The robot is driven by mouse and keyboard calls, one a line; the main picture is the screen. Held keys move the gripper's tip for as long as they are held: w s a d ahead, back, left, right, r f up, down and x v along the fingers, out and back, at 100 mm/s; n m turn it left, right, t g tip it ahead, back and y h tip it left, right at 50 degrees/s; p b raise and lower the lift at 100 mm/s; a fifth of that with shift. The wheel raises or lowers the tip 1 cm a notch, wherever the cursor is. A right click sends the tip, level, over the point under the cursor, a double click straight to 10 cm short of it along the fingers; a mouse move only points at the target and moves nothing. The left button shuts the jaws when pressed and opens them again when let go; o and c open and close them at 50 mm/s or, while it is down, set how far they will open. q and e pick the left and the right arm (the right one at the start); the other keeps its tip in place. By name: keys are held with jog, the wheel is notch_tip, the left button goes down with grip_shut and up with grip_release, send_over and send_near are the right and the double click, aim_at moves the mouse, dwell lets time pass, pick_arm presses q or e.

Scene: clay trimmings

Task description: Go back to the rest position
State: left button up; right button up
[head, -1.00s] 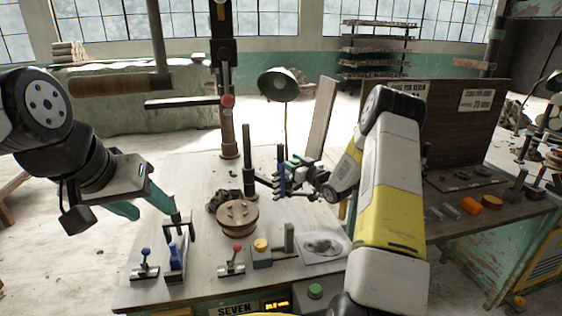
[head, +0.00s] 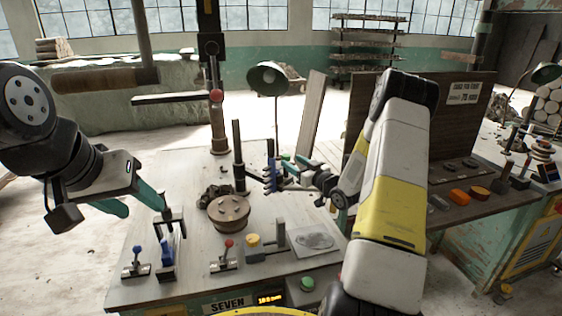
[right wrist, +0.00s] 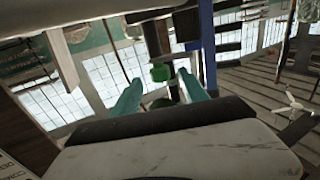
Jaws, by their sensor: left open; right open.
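My left gripper (head: 146,211) is at the left of the head view, with its teal fingers spread. It hangs empty over the left edge of the workbench (head: 185,190), close to a small black stand with a blue part (head: 167,250). My right gripper (head: 284,174) is above the back right part of the bench, beside a dark upright post with blue pieces (head: 270,165). It also shows in the right wrist view (right wrist: 158,78), with its teal fingers apart. A green piece (right wrist: 160,73) shows between them, seemingly beyond and not gripped.
A round wooden disc (head: 229,212) sits mid-bench by a dark clump (head: 213,195). Red- and blue-handled levers (head: 136,262), a yellow-knobbed block (head: 253,245) and a grey plate (head: 313,240) line the front. A lamp (head: 267,78) and leaning board (head: 312,110) stand behind.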

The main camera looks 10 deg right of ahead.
jog(key=shift+w+r, duration=0.1)
jog(key=shift+r, duration=0.3)
jog(key=s+a+r+m+g+h, duration=0.1)
jog(key=s+r+g+h, duration=0.15)
jog(key=s+r, duration=0.4)
jog(key=s+a+r+m+g+h, duration=0.15)
jog(key=s+r+h, duration=0.25)
jog(key=r, duration=0.5)
jog(key=s+a+g+y, duration=0.1)
jog(key=s+a+g, duration=0.2)
jog(key=s, duration=1.1)
jog(key=s+a+r+m+g, duration=0.1)
jog(key=s+a+g, duration=0.2)
jog(key=s, duration=1.2)
jog(key=shift+s+a+r+y, duration=0.25)
jog(key=shift+a+y, duration=0.1)
jog(key=shift+a, duration=0.8)
jog(key=shift+m, duration=0.25)
